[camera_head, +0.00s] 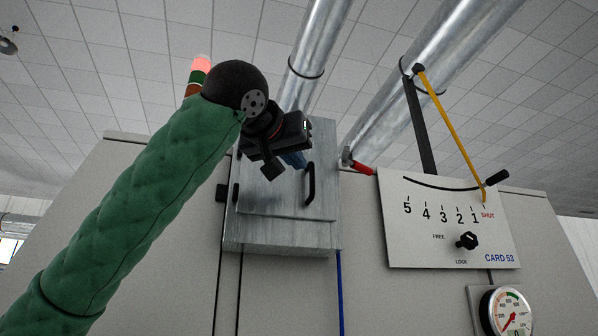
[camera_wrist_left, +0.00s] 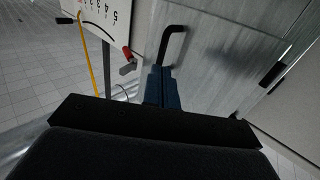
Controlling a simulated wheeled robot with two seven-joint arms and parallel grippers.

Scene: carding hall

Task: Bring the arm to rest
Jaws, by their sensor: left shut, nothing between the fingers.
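My left arm, in a green quilted sleeve (camera_head: 150,200), reaches up from the lower left in the head view. It is raised in front of the metal box on the machine. My left gripper (camera_head: 296,160) is at its end, its blue fingers together with nothing between them. In the left wrist view the blue fingers (camera_wrist_left: 162,80) also show closed, pointing at the box front. A black handle (camera_head: 310,184) on the box is close to the fingertips and also shows in the wrist view (camera_wrist_left: 172,40). I cannot tell any contact. My right gripper is not in view.
The metal box (camera_head: 280,234) stands on a pale cabinet under two ducts. To the right are a numbered panel (camera_head: 440,225) with a yellow lever (camera_head: 450,125) near SHUT, a black knob (camera_head: 467,241) and a gauge (camera_head: 508,312). A red grip (camera_head: 363,169) sits between.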

